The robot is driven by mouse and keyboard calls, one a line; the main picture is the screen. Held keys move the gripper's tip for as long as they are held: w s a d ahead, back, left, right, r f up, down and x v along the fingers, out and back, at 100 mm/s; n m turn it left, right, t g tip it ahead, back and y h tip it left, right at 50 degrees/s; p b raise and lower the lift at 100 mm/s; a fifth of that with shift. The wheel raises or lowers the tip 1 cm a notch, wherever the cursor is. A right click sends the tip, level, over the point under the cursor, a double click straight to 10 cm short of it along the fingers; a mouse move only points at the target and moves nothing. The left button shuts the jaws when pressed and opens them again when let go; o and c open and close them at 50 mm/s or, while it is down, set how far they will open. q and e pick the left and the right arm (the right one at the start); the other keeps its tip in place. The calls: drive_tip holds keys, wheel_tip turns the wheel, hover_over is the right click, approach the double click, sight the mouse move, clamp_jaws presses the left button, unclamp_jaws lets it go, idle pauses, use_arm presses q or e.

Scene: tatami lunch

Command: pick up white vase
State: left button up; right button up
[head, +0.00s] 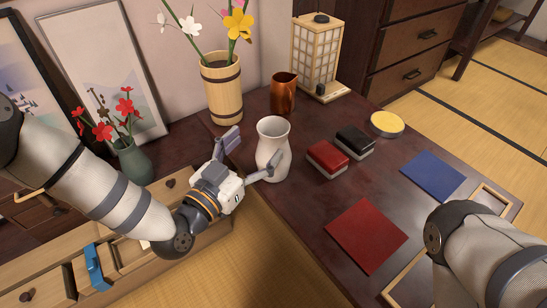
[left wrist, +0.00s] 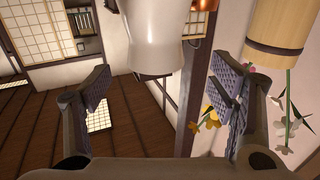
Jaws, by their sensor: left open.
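The white vase (head: 271,143) stands upright on the dark table (head: 312,205), near its left edge. My left gripper (head: 250,154) is open and empty just left of the vase. Its fingers are spread, one toward the back and one toward the front; the front finger overlaps the vase's lower side in the head view, and I cannot tell whether it touches. In the left wrist view the vase (left wrist: 153,38) shows at the top, between the directions of the two open fingers (left wrist: 158,88) and beyond their tips. My right gripper is out of view; only its arm shows.
A bamboo vase (head: 223,92) with flowers, a copper cup (head: 284,92) and a lantern (head: 316,55) stand behind. Red (head: 327,158) and black (head: 354,140) boxes lie to the right. A red square mat (head: 366,235) lies in front; the table between is clear.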

sight(266, 137)
use_arm(q)
drive_tip(key=b+x, duration=0.1)
drive_tip(key=x, duration=0.6)
drive_tip(key=shift+s+d+b, duration=0.15)
drive_tip(key=shift+d+b, duration=0.1)
drive_tip(key=shift+b, duration=0.1)
clamp_jaws()
